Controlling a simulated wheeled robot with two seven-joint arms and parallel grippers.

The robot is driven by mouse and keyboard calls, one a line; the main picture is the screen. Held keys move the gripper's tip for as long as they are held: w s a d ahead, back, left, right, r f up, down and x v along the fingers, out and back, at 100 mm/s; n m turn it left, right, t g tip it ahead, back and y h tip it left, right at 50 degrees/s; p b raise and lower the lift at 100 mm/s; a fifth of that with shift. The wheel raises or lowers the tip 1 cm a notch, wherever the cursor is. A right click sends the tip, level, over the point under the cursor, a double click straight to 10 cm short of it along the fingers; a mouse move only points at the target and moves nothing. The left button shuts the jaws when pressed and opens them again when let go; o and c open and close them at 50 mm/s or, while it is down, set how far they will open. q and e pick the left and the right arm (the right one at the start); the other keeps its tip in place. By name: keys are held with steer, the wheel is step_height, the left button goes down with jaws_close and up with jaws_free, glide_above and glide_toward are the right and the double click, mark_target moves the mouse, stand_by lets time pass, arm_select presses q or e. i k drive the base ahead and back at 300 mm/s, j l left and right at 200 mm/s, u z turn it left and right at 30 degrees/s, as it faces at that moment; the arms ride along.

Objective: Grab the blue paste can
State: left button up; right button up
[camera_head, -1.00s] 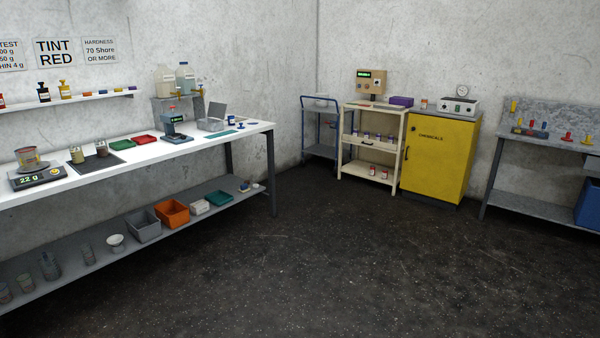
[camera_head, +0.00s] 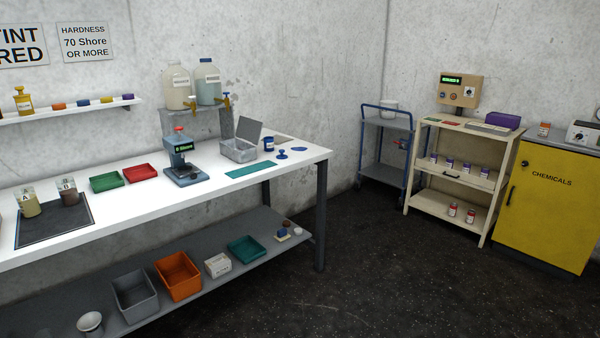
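A small blue can (camera_head: 269,144) stands upright on the white workbench (camera_head: 215,190), near its right end and just right of an open grey metal box (camera_head: 240,146). A blue knobbed piece (camera_head: 282,154) and a flat blue item (camera_head: 299,149) lie close by it on the bench. Which paste the can holds is too small to read. Neither of my grippers shows in the view.
Green (camera_head: 107,181) and red (camera_head: 141,174) trays and a hardness tester (camera_head: 183,163) stand on the bench. Its lower shelf holds several bins. A blue cart (camera_head: 387,150), a cream shelf (camera_head: 460,170) and a yellow cabinet (camera_head: 546,207) line the back. The floor (camera_head: 390,275) ahead is clear.

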mark_target(269, 141)
steer(key=i, duration=0.6)
steer(key=i+u, duration=0.15)
steer(key=i, duration=0.4)
steer(key=i+l, duration=0.15)
steer(key=i, duration=0.45)
steer(key=i+l+u, duration=0.15)
steer(key=i, duration=0.45)
